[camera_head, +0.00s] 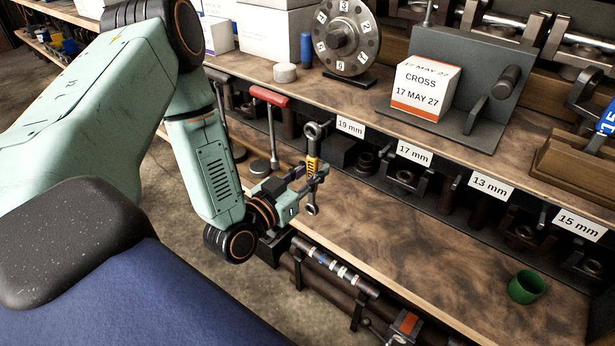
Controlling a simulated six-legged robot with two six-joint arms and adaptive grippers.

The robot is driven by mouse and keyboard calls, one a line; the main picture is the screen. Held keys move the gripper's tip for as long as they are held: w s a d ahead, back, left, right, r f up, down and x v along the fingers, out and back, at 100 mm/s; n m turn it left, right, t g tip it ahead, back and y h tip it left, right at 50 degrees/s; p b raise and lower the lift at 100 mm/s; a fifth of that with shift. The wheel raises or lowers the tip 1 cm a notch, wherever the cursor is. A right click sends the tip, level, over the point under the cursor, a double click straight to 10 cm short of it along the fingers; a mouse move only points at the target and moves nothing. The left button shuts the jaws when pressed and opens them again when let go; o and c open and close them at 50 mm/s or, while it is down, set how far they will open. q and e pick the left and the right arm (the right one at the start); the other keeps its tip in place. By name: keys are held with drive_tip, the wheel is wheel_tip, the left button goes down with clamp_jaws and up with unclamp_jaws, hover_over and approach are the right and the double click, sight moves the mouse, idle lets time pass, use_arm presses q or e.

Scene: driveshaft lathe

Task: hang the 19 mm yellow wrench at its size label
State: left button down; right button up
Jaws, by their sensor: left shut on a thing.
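My left gripper (296,182) is shut on the yellow wrench (313,165), around the yellow middle of its handle. The wrench stands close to upright, one ring end up and the other end down. Its upper end is just left of the 19 mm label (350,127) on the upper shelf's front edge. I cannot tell whether the wrench touches a hook there. The 17 mm label (414,153), 13 mm label (492,187) and 15 mm label (580,224) follow to the right along the same edge. My right gripper is not in view.
A red-handled tool (268,98) hangs left of the wrench. The upper shelf (375,140) holds a CROSS box (425,88) and a numbered disc (343,38). Dark parts sit under the labels.

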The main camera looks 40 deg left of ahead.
use_arm(q)
drive_tip(key=shift+w+a+f, duration=0.15)
drive_tip(key=shift+w, duration=0.4)
drive_tip(key=shift+w+d+f+b, duration=0.15)
drive_tip(key=shift+w+f+b, duration=0.05)
drive_tip(key=shift+w+b, duration=0.55)
drive_tip(key=shift+w+d+f+b, duration=0.1)
drive_tip(key=shift+w+f+b, duration=0.1)
drive_tip(key=shift+w+b, duration=0.5)
drive_tip(key=shift+w, duration=0.15)
drive_tip(key=c, duration=1.1)
unclamp_jaws()
drive_tip(key=shift+f, duration=0.1)
